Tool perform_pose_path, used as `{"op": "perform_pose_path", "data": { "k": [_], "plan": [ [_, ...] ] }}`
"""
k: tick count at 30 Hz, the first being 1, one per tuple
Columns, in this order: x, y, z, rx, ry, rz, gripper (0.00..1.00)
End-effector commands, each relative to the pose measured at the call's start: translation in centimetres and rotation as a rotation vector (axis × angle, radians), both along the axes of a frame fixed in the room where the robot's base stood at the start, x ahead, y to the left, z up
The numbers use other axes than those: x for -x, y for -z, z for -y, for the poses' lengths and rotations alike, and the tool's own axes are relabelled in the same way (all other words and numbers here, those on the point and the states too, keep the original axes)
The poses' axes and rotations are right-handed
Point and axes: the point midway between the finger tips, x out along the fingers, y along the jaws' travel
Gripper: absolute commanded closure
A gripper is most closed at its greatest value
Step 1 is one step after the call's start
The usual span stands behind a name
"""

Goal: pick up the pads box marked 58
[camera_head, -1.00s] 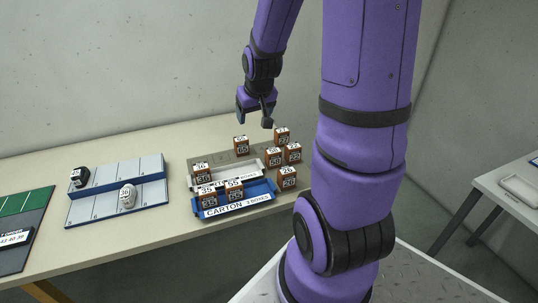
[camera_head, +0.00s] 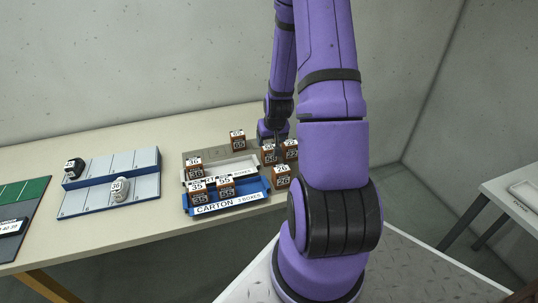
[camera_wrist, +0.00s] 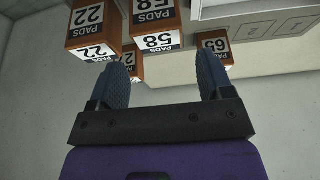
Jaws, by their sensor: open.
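The pads box marked 58 (camera_head: 268,154) stands upright on the grey-brown mat at the right of the group of boxes. In the wrist view its label (camera_wrist: 157,40) reads PADS 58, upside down, just past and between the fingertips. My gripper (camera_wrist: 162,72) is open and empty, its two blue fingers apart. In the head view my gripper (camera_head: 275,144) is low at the box's upper right, its fingers partly hidden among the boxes. I cannot tell whether they touch anything.
The box marked 22 (camera_wrist: 90,22) is close beside box 58. Another box (camera_wrist: 130,62) shows partly behind a finger. Box 65 (camera_wrist: 215,46) stands apart. A blue carton tray (camera_head: 258,195) holds two boxes. Box 26 (camera_head: 281,178) stands nearer the table edge.

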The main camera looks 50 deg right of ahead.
Motion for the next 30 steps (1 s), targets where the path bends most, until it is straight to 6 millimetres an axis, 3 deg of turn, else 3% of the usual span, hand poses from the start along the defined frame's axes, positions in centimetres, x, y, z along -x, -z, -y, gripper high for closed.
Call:
{"op": "perform_pose_path", "data": {
  "k": [11,21,30],
  "plan": [
    [-0.7,2.2,0.5,0.000,0.000,0.000,0.27],
    [-1.8,5.9,1.3,-0.002,0.000,-0.001,0.27],
    [-2.0,6.5,1.5,0.000,-0.001,0.000,0.27]
  ]
}}
